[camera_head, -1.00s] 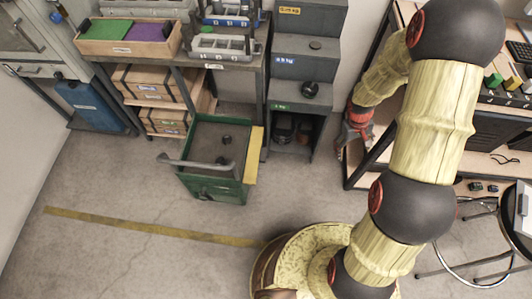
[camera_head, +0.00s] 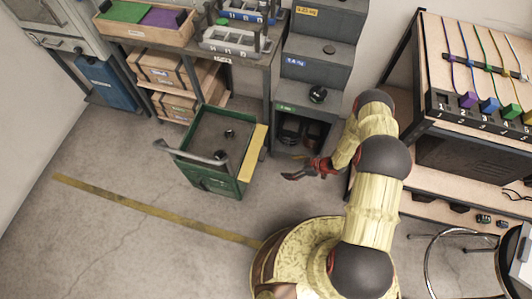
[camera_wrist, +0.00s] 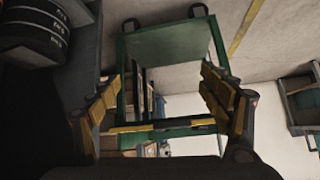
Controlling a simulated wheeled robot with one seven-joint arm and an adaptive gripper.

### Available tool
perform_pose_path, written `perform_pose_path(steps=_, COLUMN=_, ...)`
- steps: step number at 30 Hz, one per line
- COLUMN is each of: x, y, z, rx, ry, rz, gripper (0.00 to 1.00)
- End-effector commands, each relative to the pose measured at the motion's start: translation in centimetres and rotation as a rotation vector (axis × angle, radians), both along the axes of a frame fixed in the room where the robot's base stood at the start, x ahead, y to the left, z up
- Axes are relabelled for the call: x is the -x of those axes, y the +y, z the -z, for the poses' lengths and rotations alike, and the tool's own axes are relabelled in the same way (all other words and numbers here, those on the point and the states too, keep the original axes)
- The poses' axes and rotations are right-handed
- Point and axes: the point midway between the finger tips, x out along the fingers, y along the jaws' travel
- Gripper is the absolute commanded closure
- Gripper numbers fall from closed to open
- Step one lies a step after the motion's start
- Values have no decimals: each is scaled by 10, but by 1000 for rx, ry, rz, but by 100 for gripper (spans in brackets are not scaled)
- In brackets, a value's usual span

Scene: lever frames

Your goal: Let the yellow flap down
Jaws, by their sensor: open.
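The yellow flap (camera_head: 256,148) is along the right side of a green cart (camera_head: 208,182). In the wrist view the picture is upside down, and the flap (camera_wrist: 170,126) shows as a thin level strip, seen nearly edge-on, along the cart's top; it looks raised. My gripper (camera_head: 288,177) is to the right of the cart, apart from the flap. Its two fingers (camera_wrist: 163,100) are spread open with nothing between them in hand; the flap and the cart's frame (camera_wrist: 128,82) show beyond them.
Dark grey stepped shelving (camera_head: 312,92) with weights stands behind my gripper. A workbench (camera_head: 190,46) is behind the cart, and a desk with coloured cables (camera_head: 480,70) is at the right. The cart holds small dark items (camera_head: 221,155). Floor in front of the cart is clear.

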Motion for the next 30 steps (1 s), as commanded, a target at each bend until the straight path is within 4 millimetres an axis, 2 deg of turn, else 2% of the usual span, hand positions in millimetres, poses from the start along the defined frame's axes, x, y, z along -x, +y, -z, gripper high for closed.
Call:
perform_pose_path(steps=1, x=-13, y=10, z=-16, rx=-55, ry=-58, rz=-37, gripper=21)
perform_pose_path(steps=3, x=-21, y=24, z=-37, rx=-135, ry=-118, rz=-83, gripper=21)
perform_pose_path(steps=6, x=-21, y=41, z=-63, rx=-233, ry=-172, rz=-131, gripper=21)
perform_pose_path(steps=10, x=-21, y=51, z=-82, rx=-306, ry=-204, rz=-144, gripper=21)
perform_pose_path(steps=14, x=-24, y=59, z=-83, rx=-322, ry=-212, rz=-142, gripper=21)
perform_pose_path(steps=24, x=-40, y=103, z=-62, rx=-319, ry=-211, rz=-143, gripper=21)
perform_pose_path(steps=30, x=-46, y=117, z=-56, rx=-318, ry=-211, rz=-141, gripper=21)
